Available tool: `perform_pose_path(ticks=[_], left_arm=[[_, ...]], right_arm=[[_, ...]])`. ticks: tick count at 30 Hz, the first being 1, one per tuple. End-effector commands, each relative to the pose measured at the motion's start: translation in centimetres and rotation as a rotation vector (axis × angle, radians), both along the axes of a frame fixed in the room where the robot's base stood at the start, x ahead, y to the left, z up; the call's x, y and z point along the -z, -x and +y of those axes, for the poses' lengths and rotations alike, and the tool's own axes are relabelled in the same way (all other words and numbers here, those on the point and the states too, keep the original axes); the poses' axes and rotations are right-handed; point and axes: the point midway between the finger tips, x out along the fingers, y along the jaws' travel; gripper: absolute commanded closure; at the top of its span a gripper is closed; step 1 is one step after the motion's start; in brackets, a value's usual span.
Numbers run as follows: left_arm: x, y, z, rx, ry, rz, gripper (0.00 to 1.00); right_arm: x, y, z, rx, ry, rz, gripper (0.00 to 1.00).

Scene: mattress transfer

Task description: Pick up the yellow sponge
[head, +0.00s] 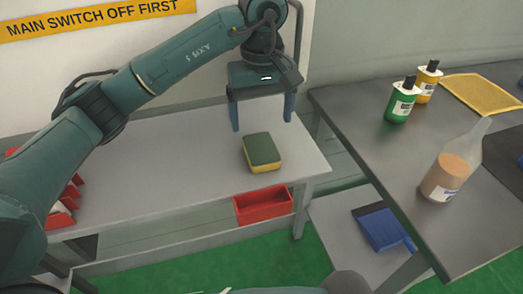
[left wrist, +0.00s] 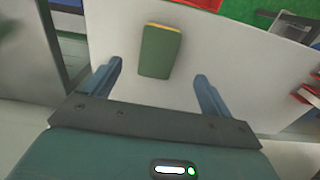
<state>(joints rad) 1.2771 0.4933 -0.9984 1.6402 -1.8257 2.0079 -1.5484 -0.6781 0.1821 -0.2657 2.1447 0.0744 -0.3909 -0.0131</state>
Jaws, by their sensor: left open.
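The sponge (head: 262,152) lies flat on the grey table, with a dark green top and a yellow lower layer. My left gripper (head: 262,120) is open and empty above and a little behind it in the head view. In the left wrist view the sponge (left wrist: 160,52) shows between and beyond the two blue fingers of my left gripper (left wrist: 158,78), apart from both. My right gripper is not in view.
A red bin (head: 263,205) sits below the table's front edge. A second table (head: 375,135) at the right holds a green bottle (head: 401,102), a yellow bottle (head: 428,82) and a clear bottle (head: 450,175). Red bins (head: 68,200) stand at the left. The table around the sponge is clear.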

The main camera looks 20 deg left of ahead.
Motion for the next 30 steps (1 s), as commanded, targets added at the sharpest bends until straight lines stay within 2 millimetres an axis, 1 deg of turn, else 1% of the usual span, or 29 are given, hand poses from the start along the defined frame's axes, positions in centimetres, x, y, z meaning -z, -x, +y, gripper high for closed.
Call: perform_pose_path(ticks=[1, 3, 6, 13, 17, 18, 21, 24, 30], left_arm=[[1.3, 0.1, -0.1, 0.001, 0.002, 0.006, 0.15], [2.4, 0.1, -0.1, -0.001, 0.003, 0.004, 0.15], [3.6, 0.0, -0.1, 0.0, 0.003, 0.003, 0.15], [5.2, 0.0, 0.0, -0.002, 0.004, 0.002, 0.15], [7.2, -0.2, 0.1, -0.002, 0.004, 0.006, 0.15], [7.9, -0.2, 0.1, -0.002, 0.005, 0.005, 0.15], [9.1, -0.2, 0.1, -0.001, 0.004, 0.004, 0.15], [9.6, -0.3, 0.1, -0.001, 0.004, -0.001, 0.15], [9.6, -0.3, 0.1, -0.001, 0.004, -0.001, 0.15]], right_arm=[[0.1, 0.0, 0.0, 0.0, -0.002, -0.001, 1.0], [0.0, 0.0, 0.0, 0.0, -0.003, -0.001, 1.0], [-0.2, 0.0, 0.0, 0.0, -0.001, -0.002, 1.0], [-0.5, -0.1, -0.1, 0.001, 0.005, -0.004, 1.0], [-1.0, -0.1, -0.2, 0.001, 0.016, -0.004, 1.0], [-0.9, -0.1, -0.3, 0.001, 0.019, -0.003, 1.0], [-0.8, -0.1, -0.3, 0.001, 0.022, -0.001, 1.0], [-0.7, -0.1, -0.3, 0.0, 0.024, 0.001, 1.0], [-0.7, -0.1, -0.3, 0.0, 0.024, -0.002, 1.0]])
